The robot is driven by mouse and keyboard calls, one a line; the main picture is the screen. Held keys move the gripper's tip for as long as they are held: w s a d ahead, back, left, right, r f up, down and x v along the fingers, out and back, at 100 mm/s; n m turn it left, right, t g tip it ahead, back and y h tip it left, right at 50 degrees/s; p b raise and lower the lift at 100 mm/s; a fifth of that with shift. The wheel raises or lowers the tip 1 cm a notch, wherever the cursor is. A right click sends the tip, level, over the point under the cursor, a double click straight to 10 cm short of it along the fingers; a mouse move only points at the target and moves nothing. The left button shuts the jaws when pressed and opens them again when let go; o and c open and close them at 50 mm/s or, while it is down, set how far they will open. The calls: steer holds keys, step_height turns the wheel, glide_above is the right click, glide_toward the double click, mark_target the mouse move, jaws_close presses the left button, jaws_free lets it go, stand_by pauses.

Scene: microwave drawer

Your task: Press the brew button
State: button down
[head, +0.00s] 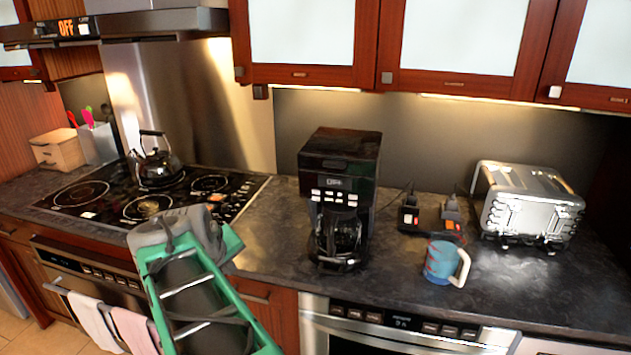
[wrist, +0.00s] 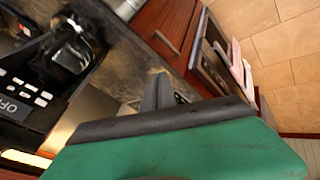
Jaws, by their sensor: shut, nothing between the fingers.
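The black coffee maker (head: 341,165) stands upright on the counter, with its carafe (head: 338,238) in its base. I cannot read which one is the brew button. My gripper (wrist: 163,93) is shut and empty, apart from the coffee maker. In the head view my arm is at lower left, left of the coffee maker; the fingertips are not clear there.
A blue mug (head: 440,263) stands right of the coffee maker, before a power strip (head: 432,220). A silver toaster (head: 527,205) is farther right. The stovetop (head: 105,203) with a kettle (head: 157,160) is at left. Wall cabinets (head: 445,45) hang above.

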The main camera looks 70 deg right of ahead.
mark_target(316, 192)
steer(key=s+d+r+m+g+h+p, duration=0.2)
steer(key=s+d+r, duration=0.5)
steer(key=s+d, duration=0.4)
steer(key=shift+d+r+g+h, duration=0.35)
steer(key=shift+d+g, duration=0.25)
steer(key=shift+d, duration=0.35)
steer(key=shift+w, duration=0.1)
steer(key=w+d+p, duration=0.1)
steer(key=d+p, duration=0.1)
steer(key=d, duration=0.6)
steer(key=shift+w+d, duration=0.2)
steer(key=shift+d, duration=0.15)
steer(key=shift+d, duration=0.4)
steer(key=shift+w+d+p, duration=0.1)
steer(key=shift+d+p, duration=0.15)
steer(key=shift+p, duration=0.1)
stand_by(0.6)
steer(key=shift+a, duration=0.7)
